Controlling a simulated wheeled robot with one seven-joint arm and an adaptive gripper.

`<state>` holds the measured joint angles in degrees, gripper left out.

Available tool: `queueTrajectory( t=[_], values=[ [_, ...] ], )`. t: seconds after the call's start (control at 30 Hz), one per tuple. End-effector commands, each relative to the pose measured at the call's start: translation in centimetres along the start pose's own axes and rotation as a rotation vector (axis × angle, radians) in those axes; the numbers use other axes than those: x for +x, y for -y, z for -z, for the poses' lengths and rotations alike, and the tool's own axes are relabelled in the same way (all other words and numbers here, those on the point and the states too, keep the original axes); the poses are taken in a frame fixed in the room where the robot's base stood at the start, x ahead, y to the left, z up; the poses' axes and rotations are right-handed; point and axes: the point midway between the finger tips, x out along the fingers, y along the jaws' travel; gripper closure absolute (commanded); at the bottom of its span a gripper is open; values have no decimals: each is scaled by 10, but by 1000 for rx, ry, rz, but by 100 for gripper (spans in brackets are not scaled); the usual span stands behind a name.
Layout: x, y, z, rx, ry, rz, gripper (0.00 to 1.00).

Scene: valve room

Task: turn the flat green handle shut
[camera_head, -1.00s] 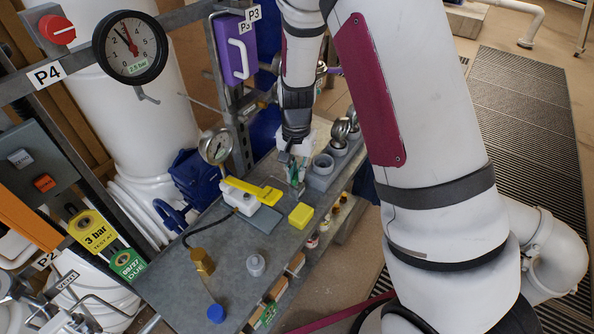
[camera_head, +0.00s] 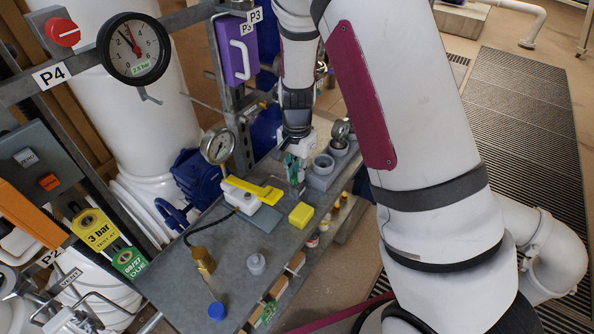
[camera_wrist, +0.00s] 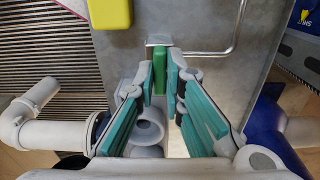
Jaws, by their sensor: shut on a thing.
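The flat green handle (camera_wrist: 159,79) shows edge-on in the wrist view as a narrow green bar, near a small metal bracket above the bench. My gripper (camera_wrist: 161,74) has its teal-padded fingers to the left and right of it, with the tips closed on it. In the head view my gripper (camera_head: 294,176) points down at the far part of the bench. There its fingers hide most of the handle, and the handle's turn angle cannot be read.
The grey metal bench (camera_head: 185,285) bears a yellow block (camera_head: 301,215), a yellow lever (camera_head: 252,189), a brass fitting (camera_head: 203,261) and a blue cap (camera_head: 217,311). A grey holder with round sockets (camera_head: 325,170) stands right beside my gripper. A gauge (camera_head: 218,146) rises to its left.

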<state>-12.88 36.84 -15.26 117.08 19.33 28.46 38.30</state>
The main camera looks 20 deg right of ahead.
Motion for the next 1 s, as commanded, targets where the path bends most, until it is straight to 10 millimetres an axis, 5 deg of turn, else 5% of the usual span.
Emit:
queueTrajectory(
  t=[0.13,0.53,1.0],
  values=[
    [-1,1,1,2,-3,4,70],
    [-7,1,0,0,-1,2,70],
    [-94,1,0,-1,-3,6,70]
  ],
)
